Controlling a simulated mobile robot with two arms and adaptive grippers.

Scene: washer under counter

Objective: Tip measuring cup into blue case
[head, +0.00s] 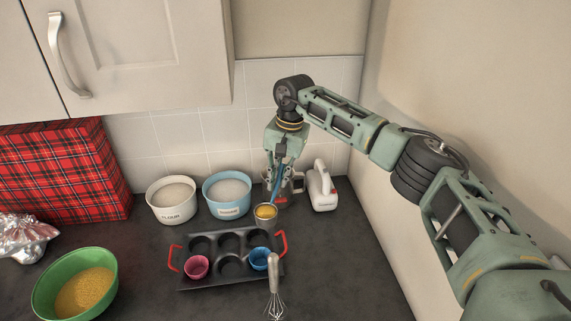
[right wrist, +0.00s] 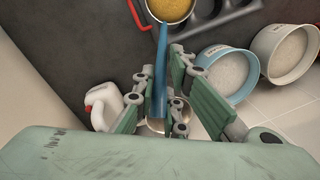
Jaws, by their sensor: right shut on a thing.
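The measuring cup (head: 266,213) has a blue handle and holds yellow contents. It is level, just behind the muffin tin's back right corner in the head view. It also shows at the top of the right wrist view (right wrist: 170,10). My right gripper (head: 279,182) is shut on the blue handle (right wrist: 160,75). The blue case (head: 259,259) sits in the front right hollow of the dark muffin tin (head: 225,283), in front of the cup and apart from it. A pink case (head: 196,267) sits in the front left hollow. My left gripper is out of view.
A white bowl (head: 172,212) and a blue bowl (head: 228,210) stand behind the tin. A white appliance (head: 322,187) is right of the gripper. A whisk (head: 274,285) lies near the tin's front right. A green bowl (head: 50,303) stands left.

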